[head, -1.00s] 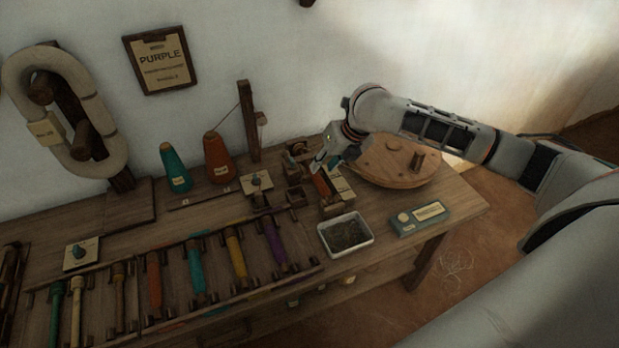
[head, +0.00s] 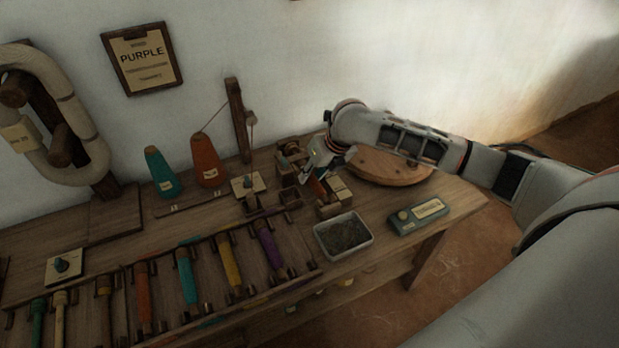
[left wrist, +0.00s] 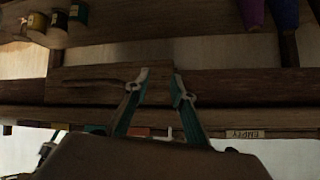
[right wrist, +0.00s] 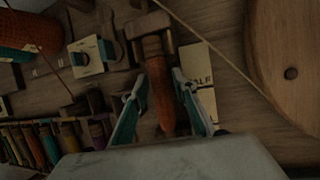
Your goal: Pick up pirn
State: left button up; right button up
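An orange pirn (right wrist: 160,85) lies in a small wooden holder on the bench, its far end at a dark wooden crosspiece. It also shows in the head view (head: 317,187), partly hidden under my right gripper (head: 322,168). In the right wrist view my right gripper (right wrist: 158,84) has its fingers apart, one on each side of the pirn, with narrow gaps. My left gripper (left wrist: 160,76) is open and empty, facing wooden beams; it is not in the head view. More pirns in several colours, including a purple one (head: 269,246), lie in a rack at the front.
A tray of dark scraps (head: 343,236) and a green-grey box (head: 418,216) lie in front. Orange (head: 207,160) and teal (head: 160,172) cones stand left, beside a wooden post (head: 239,120). A sign reads PURPLE (head: 142,58).

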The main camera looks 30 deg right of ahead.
jog(key=shift+r, duration=0.1)
grip_shut()
